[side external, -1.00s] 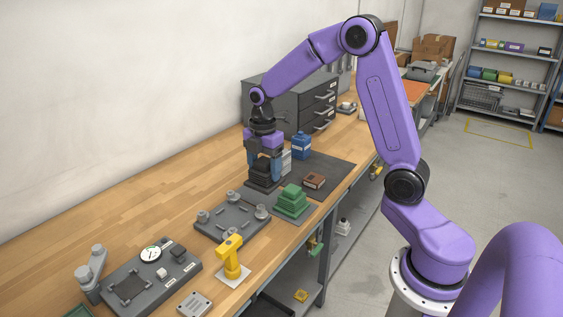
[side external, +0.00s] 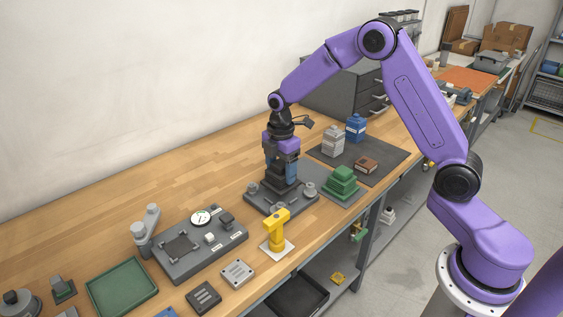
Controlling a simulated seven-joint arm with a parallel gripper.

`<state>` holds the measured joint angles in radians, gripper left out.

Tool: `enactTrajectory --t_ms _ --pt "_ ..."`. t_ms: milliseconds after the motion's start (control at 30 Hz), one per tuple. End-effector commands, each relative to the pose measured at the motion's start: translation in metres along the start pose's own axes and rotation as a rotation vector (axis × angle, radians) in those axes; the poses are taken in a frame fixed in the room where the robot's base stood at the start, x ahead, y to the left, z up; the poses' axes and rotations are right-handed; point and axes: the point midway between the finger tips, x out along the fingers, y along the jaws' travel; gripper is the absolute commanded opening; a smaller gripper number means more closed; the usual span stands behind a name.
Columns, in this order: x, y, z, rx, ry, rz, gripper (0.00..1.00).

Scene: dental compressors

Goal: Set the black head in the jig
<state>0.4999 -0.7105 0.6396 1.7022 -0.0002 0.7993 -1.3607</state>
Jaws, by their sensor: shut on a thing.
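The black head is a dark stepped block, upright between the fingers. The jig (side external: 263,203) is a grey plate with round grey clamps near its corners, one at its left (side external: 253,188) and one at its right (side external: 309,188). The head is at the middle of the plate, between the clamps. I cannot tell whether its underside touches the plate. My gripper and the head hide the back of the jig.
A yellow stand (side external: 276,232) is close in front of the jig. A gauge fixture (side external: 190,262) lies left.

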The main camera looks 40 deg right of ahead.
Motion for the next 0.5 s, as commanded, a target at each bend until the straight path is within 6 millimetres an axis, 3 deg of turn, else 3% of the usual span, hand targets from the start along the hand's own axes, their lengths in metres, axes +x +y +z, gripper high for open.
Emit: enactTrajectory --t_ms 200,500 --pt "0.016 0.0 0.0 0.0 0.0 0.001 0.12" --pt "0.015 0.001 0.0 0.0 0.0 0.002 0.12"
